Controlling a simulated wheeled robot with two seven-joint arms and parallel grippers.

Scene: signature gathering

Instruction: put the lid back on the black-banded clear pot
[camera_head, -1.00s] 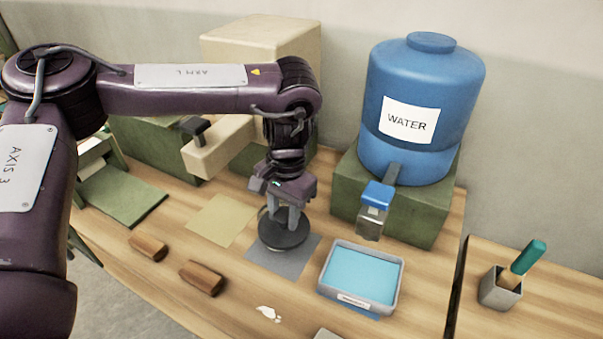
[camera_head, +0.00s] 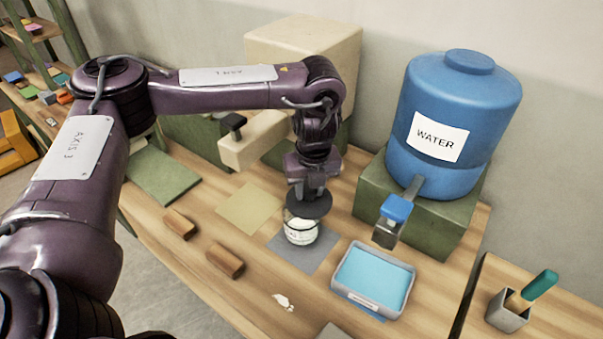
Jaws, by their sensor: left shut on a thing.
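My left gripper (camera_head: 311,190) points down and is shut on the dark round lid (camera_head: 309,206). The clear pot (camera_head: 300,233), with pale contents or a pale label, stands upright on the grey mat (camera_head: 322,250). The lid is over the back part of the pot's top, slightly to the right of its middle. It hides part of the rim, and I cannot tell whether lid and pot touch. The pot's black band is hard to make out. My right gripper is not in view.
A grey tray with a blue pad (camera_head: 374,278) is at front right. Two brown blocks (camera_head: 225,260) lie at left. A beige mat (camera_head: 249,207) is bare.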

